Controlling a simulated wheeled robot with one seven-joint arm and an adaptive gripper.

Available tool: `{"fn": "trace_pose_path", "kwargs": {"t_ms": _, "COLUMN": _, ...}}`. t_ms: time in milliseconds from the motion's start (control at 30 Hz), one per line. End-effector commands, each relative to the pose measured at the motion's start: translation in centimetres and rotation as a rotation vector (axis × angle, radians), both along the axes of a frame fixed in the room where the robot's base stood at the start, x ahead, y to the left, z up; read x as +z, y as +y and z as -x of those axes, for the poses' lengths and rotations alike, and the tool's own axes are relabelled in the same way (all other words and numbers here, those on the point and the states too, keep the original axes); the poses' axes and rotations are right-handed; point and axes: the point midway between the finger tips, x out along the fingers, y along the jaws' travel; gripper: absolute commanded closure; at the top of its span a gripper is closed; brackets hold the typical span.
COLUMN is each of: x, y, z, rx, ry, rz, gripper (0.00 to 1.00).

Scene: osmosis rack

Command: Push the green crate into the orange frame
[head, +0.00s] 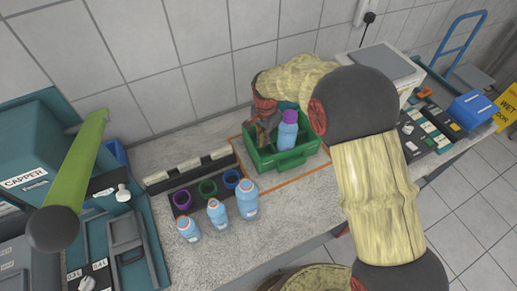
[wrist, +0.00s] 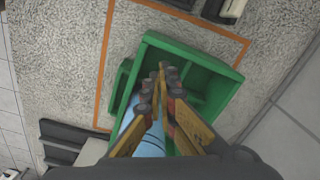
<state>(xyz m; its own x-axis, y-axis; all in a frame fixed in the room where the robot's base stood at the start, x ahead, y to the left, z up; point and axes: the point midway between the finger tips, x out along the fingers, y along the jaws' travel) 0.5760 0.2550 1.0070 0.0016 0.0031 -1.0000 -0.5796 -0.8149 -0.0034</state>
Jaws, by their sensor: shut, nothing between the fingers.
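The green crate (head: 283,161) stands upright on the worktop near the wall, with a blue purple-capped bottle (head: 288,130) in it. The orange frame (head: 292,180) is an outline on the worktop; its front and left lines show clear of the crate. My gripper (head: 264,139) is shut and empty, pointing down over the crate's back left part. In the wrist view its fingertips (wrist: 161,80) overlap the crate's interior beside the bottle.
A dark holder (head: 207,188) with coloured rings and several blue bottles (head: 217,212) stand left of the frame. The capper (head: 35,165) is at far left. A blue box (head: 473,108) and trays are at right. Bare worktop lies in front of the crate.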

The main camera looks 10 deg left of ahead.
Motion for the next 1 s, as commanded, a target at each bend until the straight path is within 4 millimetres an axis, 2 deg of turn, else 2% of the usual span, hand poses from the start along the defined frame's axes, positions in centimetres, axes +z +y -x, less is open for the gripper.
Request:
{"fn": "trace_pose_path", "kwargs": {"t_ms": 300, "x": -5.5, "y": 0.0, "z": 0.2, "rx": 0.006, "ry": 0.004, "rz": 0.004, "gripper": 1.00}}
{"fn": "trace_pose_path", "kwargs": {"t_ms": 500, "x": -8.2, "y": 0.0, "z": 0.2, "rx": 0.007, "ry": 0.002, "rz": 0.003, "gripper": 1.00}}
{"fn": "trace_pose_path", "kwargs": {"t_ms": 700, "x": -9.3, "y": 0.0, "z": 0.2, "rx": 0.007, "ry": 0.002, "rz": 0.003, "gripper": 1.00}}
{"fn": "trace_pose_path", "kwargs": {"t_ms": 1000, "x": -9.3, "y": 0.0, "z": 0.2, "rx": 0.008, "ry": 0.001, "rz": 0.004, "gripper": 1.00}}
